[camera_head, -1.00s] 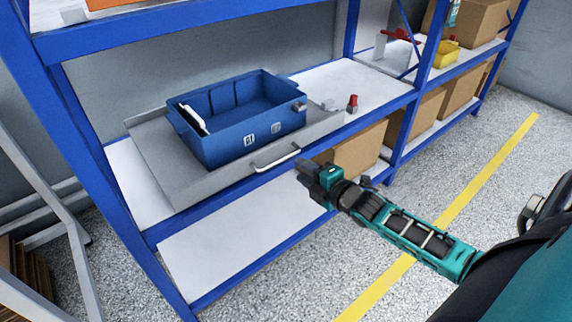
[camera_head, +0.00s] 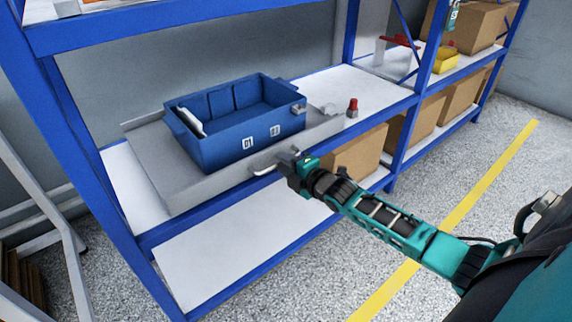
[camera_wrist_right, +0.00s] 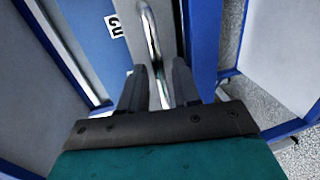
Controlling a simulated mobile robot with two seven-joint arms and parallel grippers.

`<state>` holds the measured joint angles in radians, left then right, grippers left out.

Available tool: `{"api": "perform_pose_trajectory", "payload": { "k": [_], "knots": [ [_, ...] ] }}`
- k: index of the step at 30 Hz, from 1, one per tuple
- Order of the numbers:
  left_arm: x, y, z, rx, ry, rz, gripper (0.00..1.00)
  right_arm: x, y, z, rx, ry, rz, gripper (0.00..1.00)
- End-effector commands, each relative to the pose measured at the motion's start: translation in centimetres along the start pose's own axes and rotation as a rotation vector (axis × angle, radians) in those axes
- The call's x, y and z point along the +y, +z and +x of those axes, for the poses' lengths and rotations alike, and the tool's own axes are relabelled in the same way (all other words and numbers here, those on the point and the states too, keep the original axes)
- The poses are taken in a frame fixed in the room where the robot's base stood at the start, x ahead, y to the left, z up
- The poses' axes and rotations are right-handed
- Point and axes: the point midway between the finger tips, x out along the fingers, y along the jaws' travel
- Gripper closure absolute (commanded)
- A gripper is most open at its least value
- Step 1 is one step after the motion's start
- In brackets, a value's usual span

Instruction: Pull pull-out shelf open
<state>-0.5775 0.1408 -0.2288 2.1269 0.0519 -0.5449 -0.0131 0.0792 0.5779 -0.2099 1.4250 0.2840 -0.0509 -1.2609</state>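The pull-out shelf (camera_head: 170,170) is a grey metal tray on the blue rack's middle level. A blue bin (camera_head: 225,148) with white labels stands on it. The shelf's silver bar handle (camera_head: 263,172) is on its front edge, and my right gripper (camera_head: 287,167) covers the handle's right part. In the right wrist view the handle (camera_wrist_right: 150,40) runs down between the two dark fingers of the gripper (camera_wrist_right: 158,85). The fingers are apart, with a gap showing on each side of the bar. My left gripper is not in view.
The blue rack's front beam (camera_head: 235,192) runs below the shelf. A small red-topped item (camera_head: 352,107) stands to the right of the shelf. Cardboard boxes (camera_head: 355,155) sit on the lower level. Speckled floor with a yellow line (camera_head: 460,210) lies in front.

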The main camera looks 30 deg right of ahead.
Motion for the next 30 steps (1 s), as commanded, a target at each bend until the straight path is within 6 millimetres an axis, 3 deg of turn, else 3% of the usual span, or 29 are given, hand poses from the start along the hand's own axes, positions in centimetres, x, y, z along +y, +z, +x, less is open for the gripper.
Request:
{"api": "perform_pose_trajectory", "payload": {
  "k": [9, 30],
  "knots": [
    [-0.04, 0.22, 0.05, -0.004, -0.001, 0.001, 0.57, 0.00, -0.01, -0.02, 0.000, 0.000, 0.001, 0.99],
    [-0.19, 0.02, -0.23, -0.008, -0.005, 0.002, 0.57, 0.01, -0.01, -0.63, 0.000, -0.001, 0.002, 1.00]
  ]
}}
